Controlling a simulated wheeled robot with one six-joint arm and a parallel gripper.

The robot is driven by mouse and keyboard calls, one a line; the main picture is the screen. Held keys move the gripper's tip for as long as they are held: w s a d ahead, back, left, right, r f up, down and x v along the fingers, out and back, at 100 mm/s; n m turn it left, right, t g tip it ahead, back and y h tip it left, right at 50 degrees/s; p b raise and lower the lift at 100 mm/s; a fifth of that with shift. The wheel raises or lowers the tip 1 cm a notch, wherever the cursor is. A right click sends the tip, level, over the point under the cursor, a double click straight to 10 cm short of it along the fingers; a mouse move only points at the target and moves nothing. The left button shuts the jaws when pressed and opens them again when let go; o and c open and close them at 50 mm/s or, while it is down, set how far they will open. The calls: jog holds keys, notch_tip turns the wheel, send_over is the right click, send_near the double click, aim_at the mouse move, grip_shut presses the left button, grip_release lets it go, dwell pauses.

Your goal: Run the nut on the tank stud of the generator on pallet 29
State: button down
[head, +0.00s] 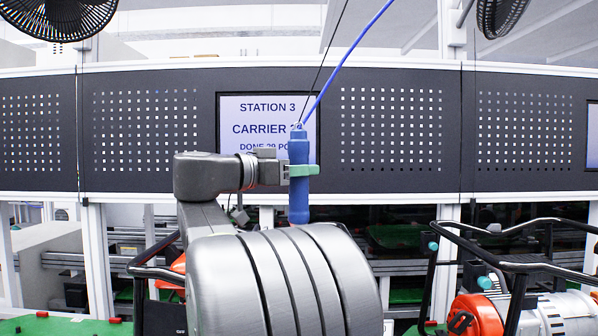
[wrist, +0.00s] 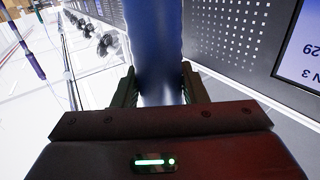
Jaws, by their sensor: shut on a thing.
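My gripper (head: 303,170) is shut on a blue nutrunner-like tool (head: 299,205), held upright in front of the back panel. In the wrist view the blue tool (wrist: 153,40) stands between the two dark fingers. A blue hose and a thin dark line run up from its top. Its lower end is hidden behind my arm. A generator (head: 530,308) with a black tube frame and orange-red parts stands at the right. Another generator (head: 145,312) at the left is mostly hidden by my arm. No nut or tank stud can be made out, and no pallet number shows on either generator.
A screen (head: 262,108) on the perforated black panel (head: 390,130) reads "STATION 3", with a "CARRIER" line partly covered by the tool. The wrist view shows "29" on it. White posts (head: 97,260) and green surfaces lie below. Another hanging tool (wrist: 30,55) shows in the wrist view.

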aim_at(292, 131)
jog(key=shift+f, duration=0.15)
notch_tip(292, 131, up, 8)
jog(key=p, duration=0.4)
jog(key=shift+p, duration=0.4)
